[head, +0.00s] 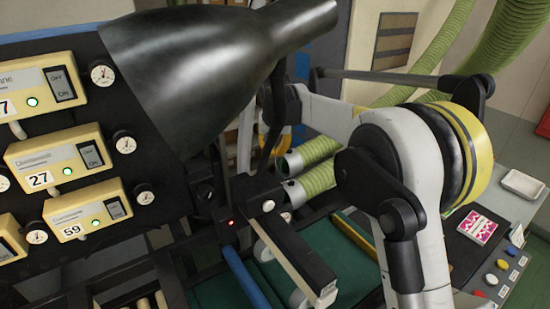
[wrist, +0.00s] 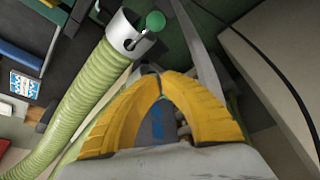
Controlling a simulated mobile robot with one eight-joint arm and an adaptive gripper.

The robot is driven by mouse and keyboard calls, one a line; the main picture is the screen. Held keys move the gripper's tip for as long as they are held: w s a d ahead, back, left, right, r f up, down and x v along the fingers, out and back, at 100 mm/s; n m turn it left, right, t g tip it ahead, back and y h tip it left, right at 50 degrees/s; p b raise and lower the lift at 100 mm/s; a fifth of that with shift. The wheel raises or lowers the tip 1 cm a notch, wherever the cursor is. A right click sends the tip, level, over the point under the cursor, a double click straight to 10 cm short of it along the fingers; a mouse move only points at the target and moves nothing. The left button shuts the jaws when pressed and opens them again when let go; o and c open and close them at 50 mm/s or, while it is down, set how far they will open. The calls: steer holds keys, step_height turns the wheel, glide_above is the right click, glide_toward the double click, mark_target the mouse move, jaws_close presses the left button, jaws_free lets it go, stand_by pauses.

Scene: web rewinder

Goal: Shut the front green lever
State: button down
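The green lever shows in the wrist view as a round green knob (wrist: 155,21) on a short metal stem. It sits at the pale metal collar (wrist: 124,38) on the end of a ribbed green hose (wrist: 85,95). My gripper (wrist: 156,73) has two yellow fingers that curve in, with their tips together and nothing seen between them. The tips are below the knob in the picture and apart from it. In the head view I cannot make out the lever or my gripper. Two green hose ends (head: 312,152) show there, beside my arm.
The machine has a dark panel of yellow control boxes (head: 55,157) and a large black hood (head: 195,70) at left. A blue roller (head: 247,278) and a dark bar lie low in the middle. Coloured buttons (head: 491,279) and a white tray (head: 524,184) are at right.

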step_height(320, 180, down, 8)
steer(key=s+p, duration=0.1)
steer(key=p, duration=0.1)
steer(key=shift+f, duration=0.2)
steer(key=shift+s+r, duration=0.1)
stand_by(0.5)
